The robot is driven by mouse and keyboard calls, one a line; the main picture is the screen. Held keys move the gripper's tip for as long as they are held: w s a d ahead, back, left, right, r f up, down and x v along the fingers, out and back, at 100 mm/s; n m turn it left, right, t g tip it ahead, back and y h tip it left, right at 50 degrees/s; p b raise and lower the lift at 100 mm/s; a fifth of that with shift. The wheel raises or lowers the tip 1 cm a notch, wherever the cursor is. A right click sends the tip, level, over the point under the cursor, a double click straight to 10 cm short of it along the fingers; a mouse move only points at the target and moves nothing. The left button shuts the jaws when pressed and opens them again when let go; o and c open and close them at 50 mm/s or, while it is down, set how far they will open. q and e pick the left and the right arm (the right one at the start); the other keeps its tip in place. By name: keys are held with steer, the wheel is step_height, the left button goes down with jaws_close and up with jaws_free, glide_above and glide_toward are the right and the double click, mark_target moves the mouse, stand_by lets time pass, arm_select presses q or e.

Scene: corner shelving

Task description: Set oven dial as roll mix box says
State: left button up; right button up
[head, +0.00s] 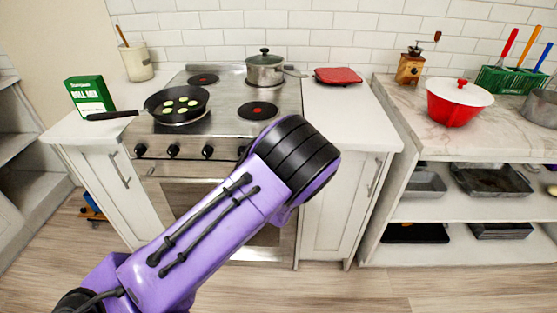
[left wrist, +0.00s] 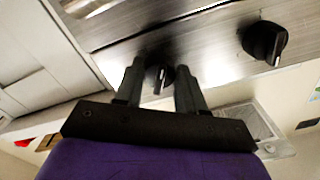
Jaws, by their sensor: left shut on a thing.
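The green roll mix box (head: 88,95) stands upright on the left counter; the setting printed on it is too small to read. The stove front has a row of black dials, with one dial (head: 173,151) clear in the head view. My left arm covers the right part of that row and hides my left gripper there. In the left wrist view my left gripper (left wrist: 160,82) has its two fingers on either side of an oven dial (left wrist: 160,76) and is shut on it. Another dial (left wrist: 265,42) is free to its right. My right gripper is out of view.
A black pan (head: 178,104) with green-topped rounds sits on the front left burner, its handle reaching towards the box. A steel pot (head: 265,70) stands at the back right. The front right burner (head: 258,110) is bare. A red-and-white pot (head: 458,105) stands on the right counter.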

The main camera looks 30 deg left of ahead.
arm_select(q)
steer(key=shift+s+f, duration=0.1)
steer(key=shift+f, duration=0.15)
steer(key=o, duration=1)
steer(key=shift+r, duration=0.1)
steer(key=p+v, duration=0.3)
steer(key=v, duration=0.7)
steer(key=shift+s+d+p, duration=0.2)
steer(key=shift+s+p, duration=0.05)
steer(key=shift+p, duration=0.15)
